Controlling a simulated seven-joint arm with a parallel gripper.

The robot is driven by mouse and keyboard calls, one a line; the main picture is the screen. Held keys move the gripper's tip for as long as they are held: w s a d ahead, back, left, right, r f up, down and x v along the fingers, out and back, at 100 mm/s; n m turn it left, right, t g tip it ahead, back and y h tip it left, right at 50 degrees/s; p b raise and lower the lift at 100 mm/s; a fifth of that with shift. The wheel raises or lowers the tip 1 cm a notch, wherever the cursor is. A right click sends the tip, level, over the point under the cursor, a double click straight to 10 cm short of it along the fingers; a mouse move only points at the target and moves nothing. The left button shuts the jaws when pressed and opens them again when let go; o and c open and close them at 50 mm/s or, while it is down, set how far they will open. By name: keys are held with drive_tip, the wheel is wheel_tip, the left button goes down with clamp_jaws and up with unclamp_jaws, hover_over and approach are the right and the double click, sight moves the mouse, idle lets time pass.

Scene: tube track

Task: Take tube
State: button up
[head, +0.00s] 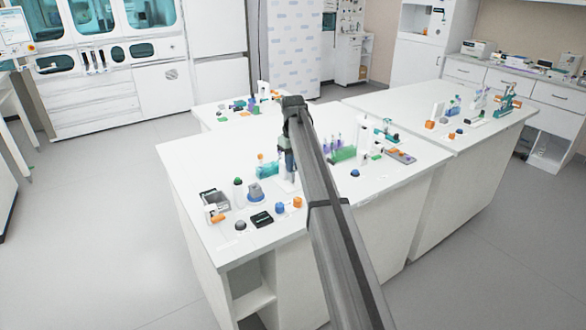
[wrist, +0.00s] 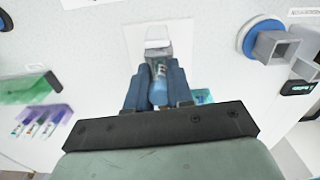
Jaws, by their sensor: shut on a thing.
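My gripper (wrist: 158,78) is shut on a tube (wrist: 158,58) in the wrist view. I cannot make out the tube there.
On the white table (head: 205,160), a grey open box (head: 215,202), a grey-blue device (head: 255,191), a black box (head: 261,220) and a blue knob (head: 280,208) stand near the front left. A teal item (head: 266,170) is close to my gripper's left. Bare tabletop lies at the left.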

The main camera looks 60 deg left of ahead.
drive_tip(key=shift+c, duration=0.4)
wheel_tip(320, 180, up, 10)
idle(0.5)
